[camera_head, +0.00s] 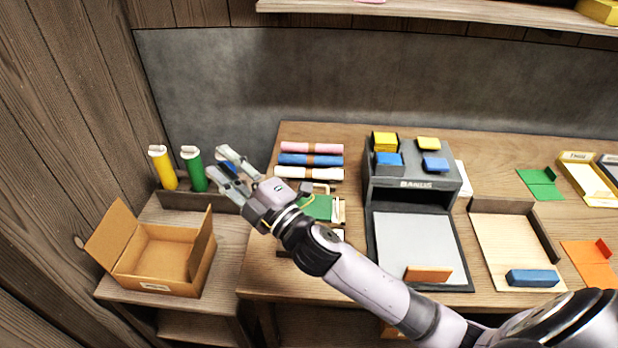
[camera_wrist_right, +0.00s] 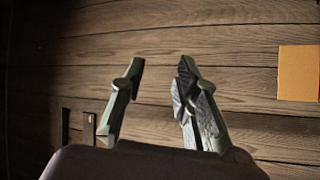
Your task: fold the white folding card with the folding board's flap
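My right gripper (camera_head: 222,163) is open and empty, raised at the left near the green and blue rolls. My left gripper is not in view.
An open cardboard box (camera_head: 165,255) stands at the left on a lower shelf. A grey stand (camera_head: 414,185) and a panel with an orange block (camera_head: 428,274) stand mid-table. Bent green (camera_head: 540,183) and orange (camera_head: 588,262) cards lie at the right. Rolled cloths (camera_head: 310,160) lie behind my arm.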

